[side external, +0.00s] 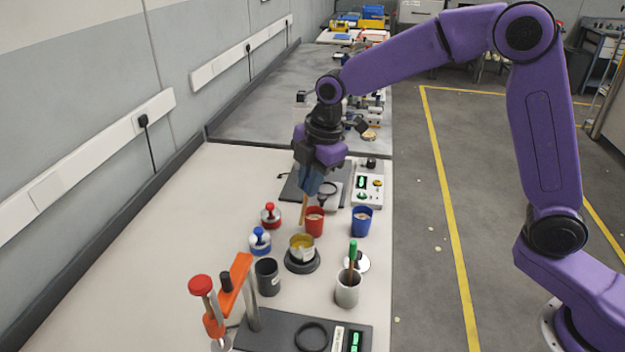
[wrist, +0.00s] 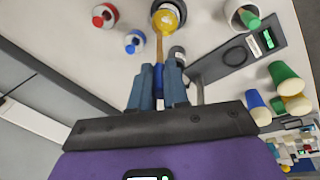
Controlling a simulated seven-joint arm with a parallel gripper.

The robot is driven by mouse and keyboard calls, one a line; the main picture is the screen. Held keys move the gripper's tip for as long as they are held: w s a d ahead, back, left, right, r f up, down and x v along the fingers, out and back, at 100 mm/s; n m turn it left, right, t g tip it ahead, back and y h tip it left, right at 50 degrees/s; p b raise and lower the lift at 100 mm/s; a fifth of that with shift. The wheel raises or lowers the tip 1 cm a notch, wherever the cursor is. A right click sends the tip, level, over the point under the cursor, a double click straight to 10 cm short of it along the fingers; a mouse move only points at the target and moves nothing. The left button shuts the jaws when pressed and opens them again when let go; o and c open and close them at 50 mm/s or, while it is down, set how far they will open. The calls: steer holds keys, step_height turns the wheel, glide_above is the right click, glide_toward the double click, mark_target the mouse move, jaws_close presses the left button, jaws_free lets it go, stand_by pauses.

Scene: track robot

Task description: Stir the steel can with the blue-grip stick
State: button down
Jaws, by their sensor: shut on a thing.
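My gripper (side external: 310,186) is shut on the blue-grip stick, whose wooden shaft (side external: 303,209) points down. In the wrist view, the stick's blue grip (wrist: 159,77) is between the fingers of my gripper (wrist: 160,82). In the wrist view the shaft points towards the can.
Red (side external: 315,221) and blue (side external: 361,220) cups stand behind the can. A dark grey cup (side external: 267,278) and a pale cup (side external: 347,291) with a green-grip stick stand in front. An orange-armed stand (side external: 235,284) is nearer the camera.

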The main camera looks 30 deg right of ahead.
steer(key=s+d+x, duration=0.1)
steer(key=s+x, duration=0.1)
steer(key=x, duration=0.7)
steer(key=shift+w+f, duration=0.25)
steer(key=shift+f, duration=0.35)
stand_by(0.3)
stand_by(0.4)
